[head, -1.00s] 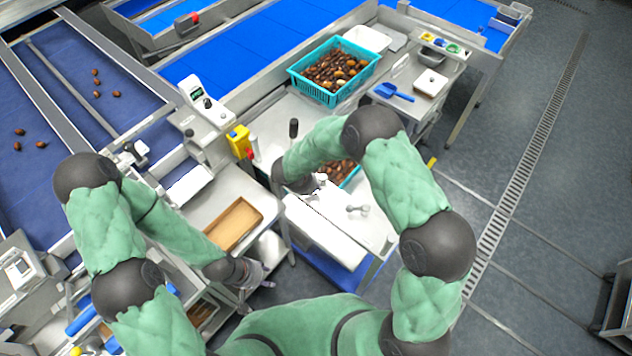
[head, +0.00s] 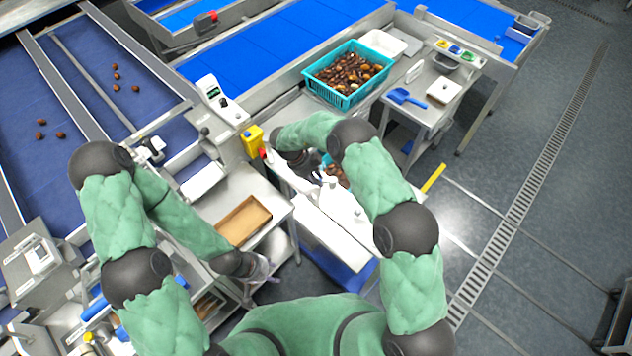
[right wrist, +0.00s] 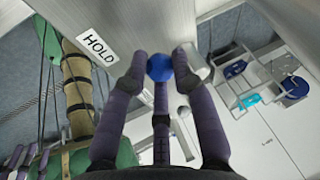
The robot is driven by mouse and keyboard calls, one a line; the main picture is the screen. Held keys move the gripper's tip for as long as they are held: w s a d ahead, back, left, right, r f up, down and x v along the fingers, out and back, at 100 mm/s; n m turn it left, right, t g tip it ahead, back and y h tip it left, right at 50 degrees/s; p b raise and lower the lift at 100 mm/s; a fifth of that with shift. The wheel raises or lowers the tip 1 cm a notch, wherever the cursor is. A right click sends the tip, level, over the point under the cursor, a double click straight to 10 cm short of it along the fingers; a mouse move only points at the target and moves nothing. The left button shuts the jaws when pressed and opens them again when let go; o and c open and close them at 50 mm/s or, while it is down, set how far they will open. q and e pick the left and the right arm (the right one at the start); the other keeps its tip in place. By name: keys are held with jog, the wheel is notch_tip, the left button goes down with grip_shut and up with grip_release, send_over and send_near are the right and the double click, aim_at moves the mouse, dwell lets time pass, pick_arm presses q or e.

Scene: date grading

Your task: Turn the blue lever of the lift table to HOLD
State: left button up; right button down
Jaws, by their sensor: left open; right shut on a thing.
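The lever's round blue knob (right wrist: 159,67) shows in the right wrist view between the purple fingers of my right gripper (right wrist: 161,74), which is shut on it. A white label reading HOLD (right wrist: 98,47) is on the pale panel, to the left of the knob and apart from it. The lever's shaft is mostly hidden by the fingers. In the head view my right gripper (head: 312,165) is at the far end of the white-topped stand (head: 318,222), partly hidden by my arm. My left gripper (head: 262,272) is open and empty beside the steel bench.
A teal crate of dates (head: 345,98) stands at the back. A yellow box (head: 252,141) is just left of my right wrist. A wooden tray (head: 262,208) lies on the steel bench. A side table with a blue scoop (head: 405,97) stands right; the floor beyond is clear.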

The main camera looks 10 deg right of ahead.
jog(key=shift+w+f+m, duration=0.1)
jog(key=shift+w+m, duration=0.1)
jog(key=shift+m, duration=0.2)
dwell(0.3)
jog(key=c, duration=1)
grip_release()
jog(key=shift+w, duration=0.1)
jog(key=v, duration=1.2)
jog(key=shift+w, duration=0.25)
jog(key=shift+s, duration=0.1)
